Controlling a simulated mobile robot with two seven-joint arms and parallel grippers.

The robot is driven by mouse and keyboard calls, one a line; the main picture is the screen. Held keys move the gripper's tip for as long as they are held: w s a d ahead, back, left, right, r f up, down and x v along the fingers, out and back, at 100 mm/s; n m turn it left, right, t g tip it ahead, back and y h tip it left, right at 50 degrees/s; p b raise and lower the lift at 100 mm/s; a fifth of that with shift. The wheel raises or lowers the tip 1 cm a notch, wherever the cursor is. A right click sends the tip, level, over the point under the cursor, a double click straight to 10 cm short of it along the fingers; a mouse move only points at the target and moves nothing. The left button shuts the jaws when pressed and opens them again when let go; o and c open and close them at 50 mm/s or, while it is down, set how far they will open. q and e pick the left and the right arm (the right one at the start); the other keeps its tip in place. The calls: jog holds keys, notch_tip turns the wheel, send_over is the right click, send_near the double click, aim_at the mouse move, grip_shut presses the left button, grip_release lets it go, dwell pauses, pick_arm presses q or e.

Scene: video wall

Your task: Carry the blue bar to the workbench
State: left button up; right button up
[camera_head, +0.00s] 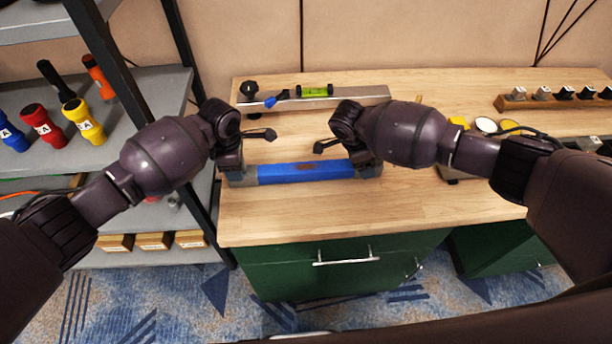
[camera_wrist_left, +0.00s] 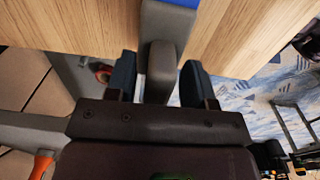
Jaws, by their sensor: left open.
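The blue bar (camera_head: 306,172) lies lengthwise near the left side of the wooden workbench (camera_head: 290,215) and appears to rest on its top. It has a blue middle and grey ends. My left gripper (camera_head: 234,172) is at its left end. In the left wrist view, my open left fingers (camera_wrist_left: 160,85) stand on either side of the grey end (camera_wrist_left: 166,28), with gaps visible. My right gripper (camera_head: 364,165) is at the bar's right end; its fingers are too hidden to show whether they are open or shut.
A metal rail (camera_head: 350,97) with a green level (camera_head: 315,91) lies behind the bar. A wooden block with several small pieces (camera_head: 555,100) is at the back right. A shelf with torches (camera_head: 85,122) stands left of the bench. The front bench top is clear.

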pick_arm(q)
jog(key=shift+r, duration=0.15)
notch_tip(320, 180, up, 12)
jog(key=shift+s+f, duration=0.1)
jog(key=shift+f, duration=0.15)
pick_arm(e)
jog(key=shift+a+r, duration=0.15)
jog(key=shift+r, duration=0.3)
pick_arm(q)
jog(key=shift+r, duration=0.1)
pick_arm(e)
jog(key=v, duration=1.1)
